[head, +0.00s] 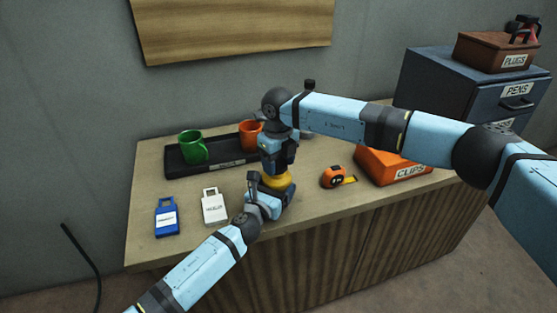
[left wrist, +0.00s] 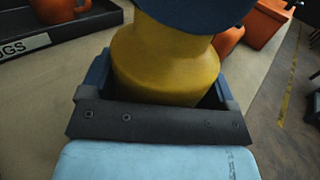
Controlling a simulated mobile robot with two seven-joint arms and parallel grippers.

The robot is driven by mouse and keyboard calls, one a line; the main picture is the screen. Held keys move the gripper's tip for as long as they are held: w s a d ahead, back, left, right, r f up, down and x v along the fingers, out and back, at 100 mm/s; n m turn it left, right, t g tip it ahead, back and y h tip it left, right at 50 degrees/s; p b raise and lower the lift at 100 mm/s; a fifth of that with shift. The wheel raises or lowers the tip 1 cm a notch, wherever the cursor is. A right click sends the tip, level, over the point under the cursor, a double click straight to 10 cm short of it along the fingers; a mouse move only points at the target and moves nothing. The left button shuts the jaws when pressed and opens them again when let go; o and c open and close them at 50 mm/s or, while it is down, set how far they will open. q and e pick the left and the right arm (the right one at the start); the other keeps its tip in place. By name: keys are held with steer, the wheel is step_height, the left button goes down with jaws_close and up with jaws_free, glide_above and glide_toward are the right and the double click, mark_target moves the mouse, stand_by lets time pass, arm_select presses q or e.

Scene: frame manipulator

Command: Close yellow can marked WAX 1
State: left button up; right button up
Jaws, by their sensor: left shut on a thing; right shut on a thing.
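The yellow can (head: 279,182) stands on the wooden table between my two grippers. It also shows large in the left wrist view (left wrist: 165,65), with its label out of sight. My left gripper (head: 268,187) is shut around the lower body of the can from the front left. My right gripper (head: 277,165) comes down from above and is shut at the can's top. A dark blue piece (left wrist: 195,12) covers the top of the can in the left wrist view. I cannot tell whether it is a lid or part of my right gripper.
A dark tray (head: 180,168) with a green mug (head: 193,146) and an orange mug (head: 250,133) stands behind left. Blue (head: 166,217) and white (head: 214,206) tags lie left. An orange tape measure (head: 333,177) and CLIPS box (head: 390,167) stand right.

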steer(key=shift+f, duration=0.55)
